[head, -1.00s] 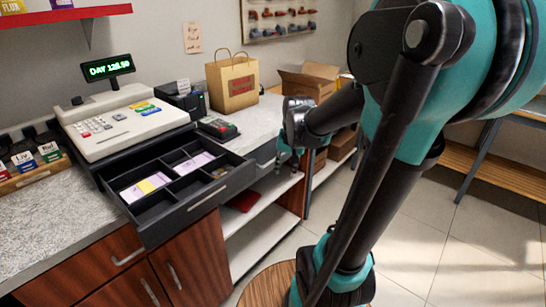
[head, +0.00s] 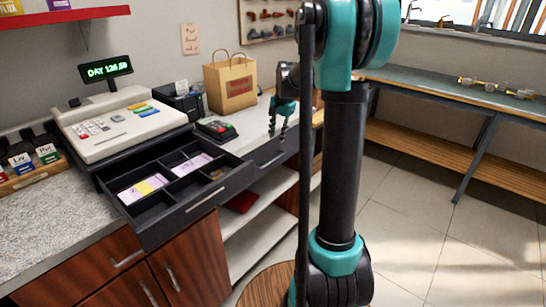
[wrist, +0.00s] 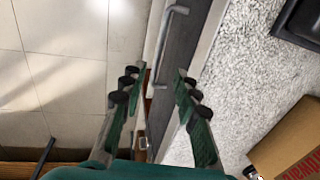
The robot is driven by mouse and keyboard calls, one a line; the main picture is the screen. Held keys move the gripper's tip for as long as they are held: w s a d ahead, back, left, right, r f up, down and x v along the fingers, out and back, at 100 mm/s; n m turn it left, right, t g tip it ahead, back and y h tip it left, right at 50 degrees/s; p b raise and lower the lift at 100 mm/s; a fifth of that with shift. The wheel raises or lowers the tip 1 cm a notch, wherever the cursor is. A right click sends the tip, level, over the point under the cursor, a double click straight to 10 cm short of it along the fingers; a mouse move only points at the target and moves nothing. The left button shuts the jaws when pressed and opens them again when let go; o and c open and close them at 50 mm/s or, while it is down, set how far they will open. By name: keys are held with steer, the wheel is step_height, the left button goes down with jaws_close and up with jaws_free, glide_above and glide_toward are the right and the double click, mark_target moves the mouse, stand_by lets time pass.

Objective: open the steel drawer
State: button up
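The steel drawer (head: 268,154) is a dark grey front under the light stone counter, right of the black till drawer, in the head view. It looks shut, partly hidden behind my arm. In the wrist view its grey front (wrist: 183,48) carries a bar handle (wrist: 162,45), ahead of my fingertips. My gripper (head: 280,130) points down beside the counter edge near the drawer. In the wrist view my gripper (wrist: 155,85) is open and empty, one finger on each side of the line of the drawer front. The handle is not between the fingertips.
The black till drawer (head: 205,203) stands open to the left, below the cash register (head: 125,120). A card terminal (head: 215,130) and paper bag (head: 230,85) stand on the counter. Open shelves (head: 262,222) are below. Tiled floor (head: 430,225) is clear toward the workbench (head: 440,90).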

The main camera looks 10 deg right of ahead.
mark_target(272, 160)
steer(key=f, duration=0.3)
steer(key=w+a+f, duration=0.1)
steer(key=f, duration=0.7)
steer(key=shift+w+a, duration=0.15)
steer(key=shift+w, duration=0.2)
jaws_close()
